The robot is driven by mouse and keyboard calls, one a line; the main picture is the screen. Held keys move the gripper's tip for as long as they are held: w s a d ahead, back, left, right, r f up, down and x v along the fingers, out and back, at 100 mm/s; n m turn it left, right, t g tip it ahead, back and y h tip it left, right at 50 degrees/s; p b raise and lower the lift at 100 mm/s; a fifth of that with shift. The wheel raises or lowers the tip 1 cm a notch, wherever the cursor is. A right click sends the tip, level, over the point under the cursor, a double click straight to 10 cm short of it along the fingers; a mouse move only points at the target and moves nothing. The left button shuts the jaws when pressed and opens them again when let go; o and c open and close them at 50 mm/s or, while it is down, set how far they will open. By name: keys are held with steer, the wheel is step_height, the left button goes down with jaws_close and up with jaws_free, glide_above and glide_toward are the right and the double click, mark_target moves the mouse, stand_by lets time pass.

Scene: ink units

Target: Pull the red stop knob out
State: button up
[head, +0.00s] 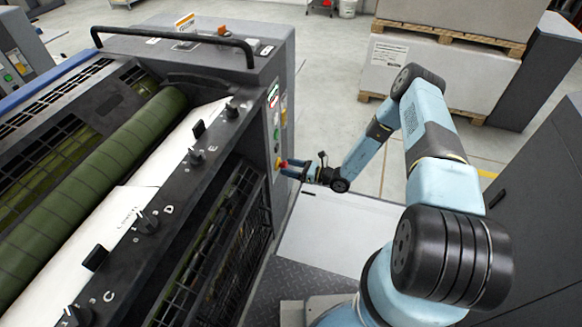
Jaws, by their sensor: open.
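The red stop knob (283,164) sits on the side panel of the grey printing unit (262,75), low in a column of controls, with a bit of yellow around it. My gripper (287,168) is at the end of my light blue arm and points left at the panel. Its fingers are open, with their tips right at the knob. Whether the fingers touch the knob or stand around it is too small to tell. Part of the knob is hidden by the fingertips.
Green and other buttons (273,97) sit above the knob. A black handrail (175,36) tops the unit. Green rollers (110,180) and black knobs fill the left. A pale plate (335,240) lies below my gripper. Stacked pallets (440,70) stand behind, and a dark cabinet (545,210) at right.

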steer(key=shift+x, duration=0.95)
steer(key=shift+c, duration=0.5)
steer(key=shift+s, duration=0.1)
jaws_close()
